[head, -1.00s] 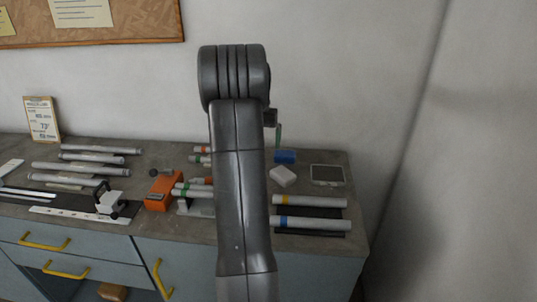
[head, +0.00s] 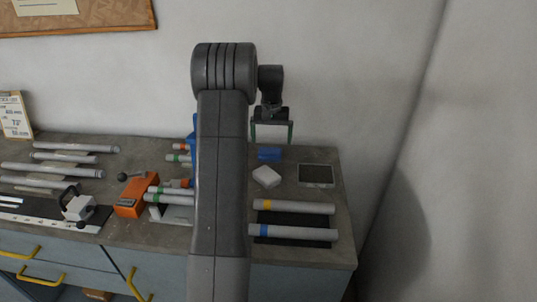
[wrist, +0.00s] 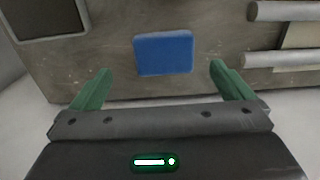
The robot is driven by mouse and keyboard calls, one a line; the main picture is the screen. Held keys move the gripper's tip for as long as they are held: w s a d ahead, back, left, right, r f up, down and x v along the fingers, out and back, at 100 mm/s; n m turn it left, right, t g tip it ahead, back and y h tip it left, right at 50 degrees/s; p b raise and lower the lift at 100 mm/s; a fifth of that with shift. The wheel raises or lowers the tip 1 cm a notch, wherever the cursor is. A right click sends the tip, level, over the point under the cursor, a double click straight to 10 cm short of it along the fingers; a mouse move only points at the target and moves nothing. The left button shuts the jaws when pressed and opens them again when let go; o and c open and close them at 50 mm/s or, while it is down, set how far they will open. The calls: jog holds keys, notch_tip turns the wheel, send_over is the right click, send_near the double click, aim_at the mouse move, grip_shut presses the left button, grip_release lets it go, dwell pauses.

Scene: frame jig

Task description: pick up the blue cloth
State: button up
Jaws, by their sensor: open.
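The blue cloth (head: 269,154) is a small folded rectangle lying flat near the back edge of the grey bench top. In the wrist view the cloth (wrist: 163,53) lies ahead of my gripper, between the lines of its two fingers. My gripper (head: 271,133) has green fingers and is open and empty, above the back of the bench near the cloth. In the wrist view the gripper (wrist: 160,78) shows its fingers spread wider than the cloth, apart from it.
Several pale tubes (head: 293,207) lie in front, and an orange device (head: 130,199) stands to the left. The wall is close behind.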

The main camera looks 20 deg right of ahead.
aim_at(270, 151)
jog(key=shift+w+a+f+p, duration=0.1)
jog(key=shift+f+p, duration=0.15)
jog(key=shift+f, duration=0.9)
jog(key=shift+w+d+f+p, duration=0.15)
jog(key=shift+f+p, duration=0.15)
jog(key=shift+f, duration=0.85)
jog(key=shift+w+a+f+p, duration=0.15)
jog(key=shift+f+p, duration=0.1)
jog(key=shift+f, duration=0.9)
jog(key=c, duration=1)
